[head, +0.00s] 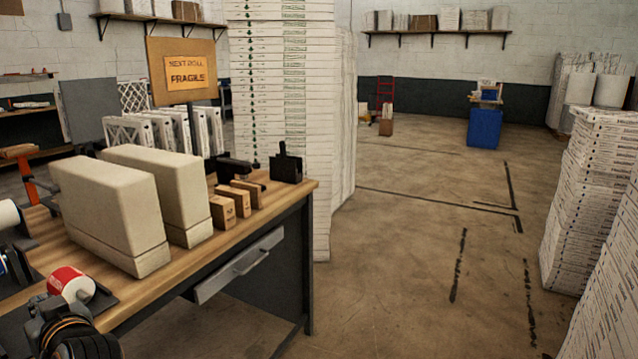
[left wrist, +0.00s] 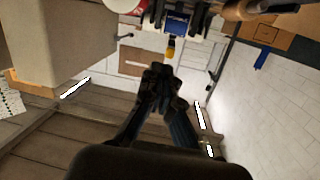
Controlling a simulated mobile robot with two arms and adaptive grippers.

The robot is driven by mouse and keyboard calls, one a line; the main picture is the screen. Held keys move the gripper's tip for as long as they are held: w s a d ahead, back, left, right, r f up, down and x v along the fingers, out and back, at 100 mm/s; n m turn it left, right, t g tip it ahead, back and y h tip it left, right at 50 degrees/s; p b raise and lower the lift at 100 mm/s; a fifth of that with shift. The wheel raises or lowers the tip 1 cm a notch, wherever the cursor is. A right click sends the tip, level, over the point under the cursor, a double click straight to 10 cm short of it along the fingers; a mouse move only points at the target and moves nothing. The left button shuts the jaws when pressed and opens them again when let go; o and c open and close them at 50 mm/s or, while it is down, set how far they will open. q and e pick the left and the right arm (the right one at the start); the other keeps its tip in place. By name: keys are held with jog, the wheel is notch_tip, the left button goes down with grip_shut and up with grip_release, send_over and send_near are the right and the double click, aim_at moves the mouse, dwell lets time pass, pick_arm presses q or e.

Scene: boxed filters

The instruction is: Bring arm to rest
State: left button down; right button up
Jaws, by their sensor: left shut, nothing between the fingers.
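My left gripper (head: 75,332) shows dark and partly cut off at the lower left corner of the head view, by the near edge of the workbench (head: 140,300). In the left wrist view, its black fingers (left wrist: 160,76) are together, with nothing between them. My right gripper and right arm are in neither view.
Two large cream blocks (head: 110,215) stand on the bench, with small brown boxes (head: 222,210) beside them. A red-and-white roll (head: 70,284) is close to the left gripper. A tall stack of white boxes (head: 285,90) stands behind the bench. Floor (head: 430,250) to the right is open.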

pick_arm(q)
jog(key=s+d+f+m+h, duration=0.35)
jog(key=d+f, duration=0.25)
jog(key=f, duration=0.4)
jog(key=s+d+f+m+h, duration=0.35)
jog(key=d+f, duration=0.25)
jog(key=f, duration=0.3)
jog(key=s+d+f+m+g+h, duration=0.3)
jog(key=s+d+f, duration=0.35)
jog(key=s, duration=0.25)
jog(key=s+d+f+m+g+h, duration=0.2)
jog(key=s+d+f+g+h, duration=0.15)
jog(key=s+d+f, duration=0.45)
notch_tip(320, 180, down, 21)
jog(key=s+a+p, duration=0.1)
jog(key=p, duration=0.1)
jog(key=s+a+f+g+p, duration=0.1)
jog(key=s+a+f+p, duration=0.1)
jog(key=s+f, duration=1.2)
jog(key=s+a, duration=0.1)
jog(key=s, duration=0.2)
jog(key=shift+f+g, duration=0.25)
jog(key=shift+g, duration=0.1)
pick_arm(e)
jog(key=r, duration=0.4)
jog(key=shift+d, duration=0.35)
